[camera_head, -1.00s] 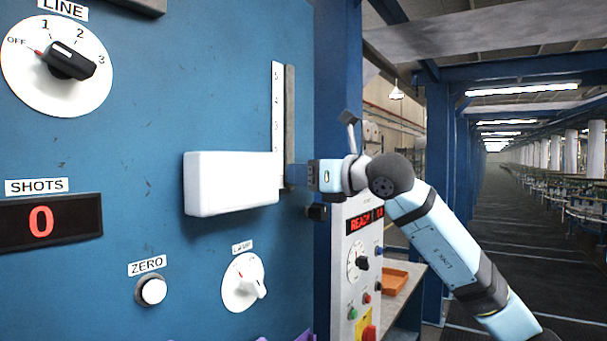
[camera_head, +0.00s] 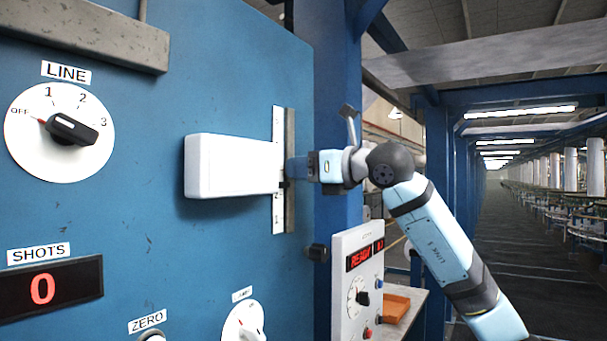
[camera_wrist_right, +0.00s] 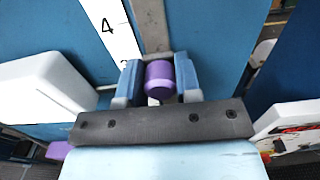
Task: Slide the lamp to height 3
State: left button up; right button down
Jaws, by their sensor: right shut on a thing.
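The lamp (camera_head: 232,165) is a white box on the blue panel, partway up a vertical slot beside a white number scale (camera_head: 278,215). Scale shows above and below the lamp. My right gripper (camera_head: 296,170) is at the lamp's right end. In the right wrist view its two blue fingers are shut on a purple knob (camera_wrist_right: 158,82) in front of the grey rail (camera_wrist_right: 150,25). There the 4 on the scale is clear above the knob, and a numeral below it is mostly hidden by a finger. The lamp's white body shows at left (camera_wrist_right: 45,85). My left gripper is out of view.
On the panel are the LINE dial (camera_head: 60,132) at OFF, the SHOTS display (camera_head: 50,288) reading 0, and a lower dial (camera_head: 243,322). A long aisle lies open at far right.

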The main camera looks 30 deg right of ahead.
jog(key=c, duration=0.8)
grip_release()
jog(key=b+v, duration=0.5)
jog(key=v, duration=0.9)
jog(key=shift+w+f, duration=0.1)
